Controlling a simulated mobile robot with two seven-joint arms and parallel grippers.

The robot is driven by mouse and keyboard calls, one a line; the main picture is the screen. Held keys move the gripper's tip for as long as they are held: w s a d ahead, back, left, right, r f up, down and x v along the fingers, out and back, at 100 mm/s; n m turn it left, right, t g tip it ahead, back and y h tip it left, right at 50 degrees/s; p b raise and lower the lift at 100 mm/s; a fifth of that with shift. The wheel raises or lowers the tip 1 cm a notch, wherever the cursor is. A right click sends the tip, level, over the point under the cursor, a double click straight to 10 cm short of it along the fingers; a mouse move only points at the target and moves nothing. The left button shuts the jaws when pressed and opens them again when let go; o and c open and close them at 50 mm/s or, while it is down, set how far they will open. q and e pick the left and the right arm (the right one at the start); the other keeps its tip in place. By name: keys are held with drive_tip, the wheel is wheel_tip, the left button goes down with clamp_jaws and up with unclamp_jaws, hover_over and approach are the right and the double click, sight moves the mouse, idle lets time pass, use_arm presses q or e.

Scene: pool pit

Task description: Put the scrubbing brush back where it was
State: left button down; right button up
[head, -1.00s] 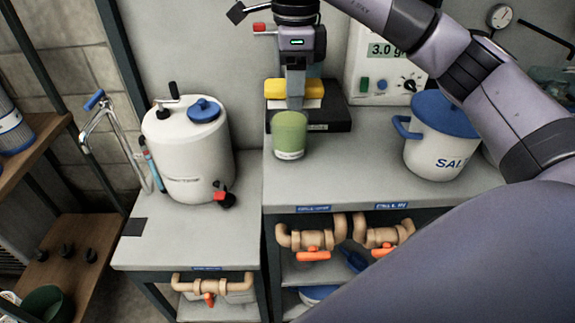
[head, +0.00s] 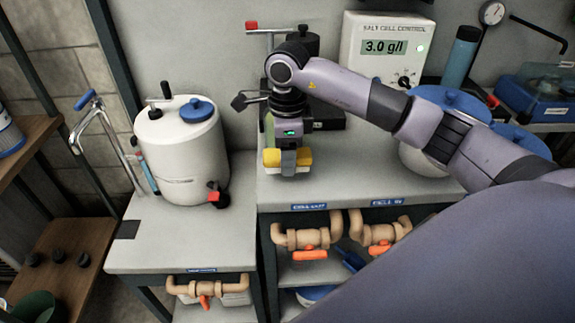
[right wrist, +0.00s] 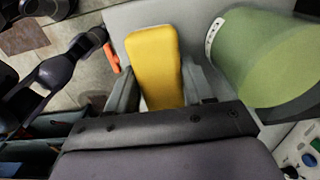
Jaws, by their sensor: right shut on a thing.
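The scrubbing brush has a yellow back (head: 271,158) and pale bristles below it. My right gripper (head: 288,165) is shut on it, with one finger in front of the brush in the head view. The brush is over the front part of the right-hand grey bench top (head: 345,185). I cannot tell whether its bristles touch the bench. The yellow back also shows between the fingers in the right wrist view (right wrist: 156,65). My left gripper is not in view.
A green cup (right wrist: 270,60) stands close beside the brush; my gripper mostly hides it in the head view. A white tank (head: 180,155) stands on the left bench. The salt cell control box (head: 375,60) and a blue-lidded pot (head: 425,160) are behind my right arm.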

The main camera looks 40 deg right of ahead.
drive_tip(key=shift+f, duration=1.75)
drive_tip(key=shift+f, duration=0.2)
drive_tip(key=o, duration=1)
drive_tip(key=shift+r, duration=0.15)
wheel_tip(320, 180, up, 12)
drive_tip(key=shift+r+b, duration=0.1)
drive_tip(key=shift+b, duration=0.3)
drive_tip(key=shift+s, duration=0.1)
